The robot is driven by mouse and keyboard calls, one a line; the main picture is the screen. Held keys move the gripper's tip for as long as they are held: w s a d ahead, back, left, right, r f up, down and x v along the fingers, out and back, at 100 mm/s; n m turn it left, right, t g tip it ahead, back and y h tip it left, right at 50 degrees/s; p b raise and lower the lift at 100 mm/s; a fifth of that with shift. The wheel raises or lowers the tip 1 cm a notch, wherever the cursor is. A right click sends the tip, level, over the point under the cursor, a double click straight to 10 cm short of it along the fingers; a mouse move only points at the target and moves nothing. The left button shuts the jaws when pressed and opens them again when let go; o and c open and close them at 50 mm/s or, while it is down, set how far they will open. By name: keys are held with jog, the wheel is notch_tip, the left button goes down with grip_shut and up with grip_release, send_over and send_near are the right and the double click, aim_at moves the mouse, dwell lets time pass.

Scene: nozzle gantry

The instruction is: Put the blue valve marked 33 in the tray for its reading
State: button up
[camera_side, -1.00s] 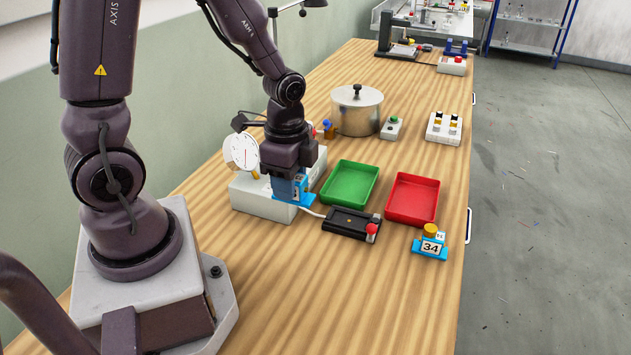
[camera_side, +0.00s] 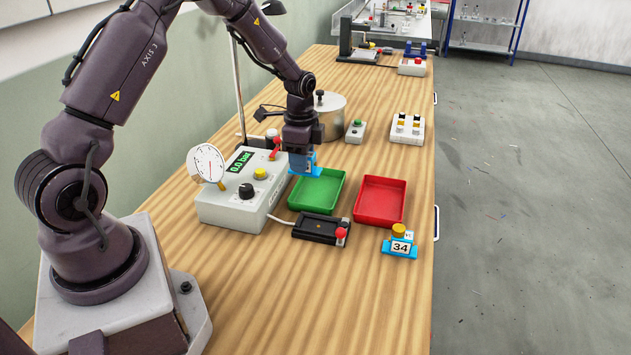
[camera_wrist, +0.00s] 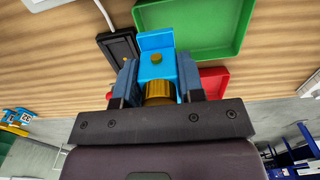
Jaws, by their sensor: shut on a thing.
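My gripper (camera_side: 302,150) is shut on a blue valve (camera_side: 304,166) and holds it above the far left part of the green tray (camera_side: 323,203). In the wrist view the blue valve (camera_wrist: 158,64) with its brass-coloured knob sits between my two fingers (camera_wrist: 159,84); its number cannot be read. The green tray (camera_wrist: 225,51) is behind it there. The red tray (camera_side: 380,199) stands to the right of the green one. Both trays look empty. The test box (camera_side: 232,208), with a round dial and a green display reading 0.0 bar, stands left of the trays.
Another blue valve marked 34 (camera_side: 401,246) stands in front of the red tray. A black fixture with a red knob (camera_side: 321,227) lies before the green tray. A metal pot (camera_side: 329,118) and a green-button box (camera_side: 356,131) stand behind. The front table is clear.

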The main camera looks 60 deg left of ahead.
send_over(315, 193)
notch_tip(315, 193, down, 6)
jog(key=shift+s+d+r, duration=0.1)
jog(key=shift+s+r, duration=0.05)
jog(key=shift+r, duration=0.1)
jog(key=shift+w+f, duration=0.2)
jog(key=shift+f, duration=1.55)
jog(key=shift+f, duration=0.15)
jog(key=o, duration=1.1)
